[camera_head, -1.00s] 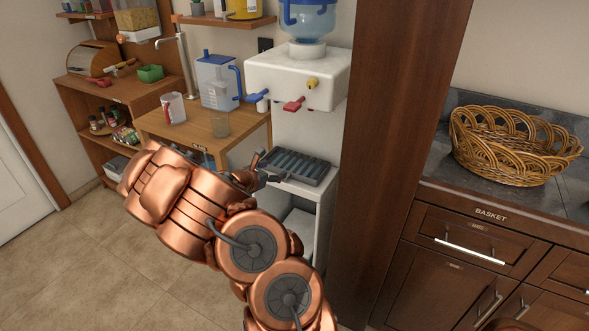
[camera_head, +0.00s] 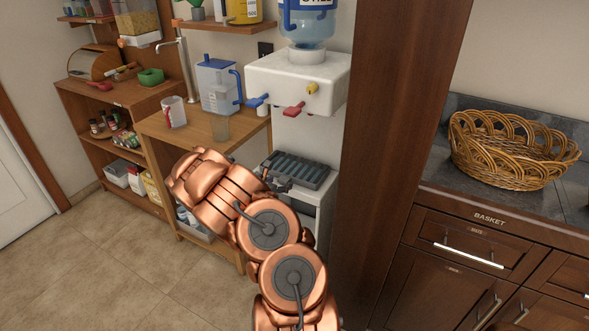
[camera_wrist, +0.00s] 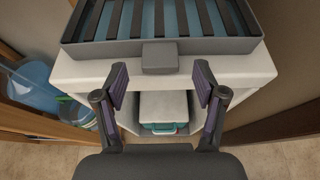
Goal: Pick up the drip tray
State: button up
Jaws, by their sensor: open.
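The drip tray (camera_head: 301,168) is a grey slatted tray with a teal inside, lying on the ledge of the white water dispenser below its taps. In the wrist view the drip tray (camera_wrist: 160,48) fills the top, and its small front tab (camera_wrist: 159,61) points toward me. My gripper (camera_wrist: 161,82) is open and empty, its two fingers spread to either side just in front of the tab, apart from it. In the head view my gripper (camera_head: 272,182) is partly hidden by my copper arm near the tray's front left.
The white dispenser (camera_head: 296,80) overhangs the tray with red, blue and yellow taps. A wooden table (camera_head: 185,133) with a pitcher (camera_head: 219,85), mug (camera_head: 173,112) and glass (camera_head: 220,127) stands left. A dark wood panel (camera_head: 400,120) rises close at right. Below the ledge is an open compartment holding a box (camera_wrist: 163,107).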

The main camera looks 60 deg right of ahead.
aim_at(293, 171)
jog(key=shift+x, duration=1.1)
jog(key=shift+c, duration=0.3)
grip_shut()
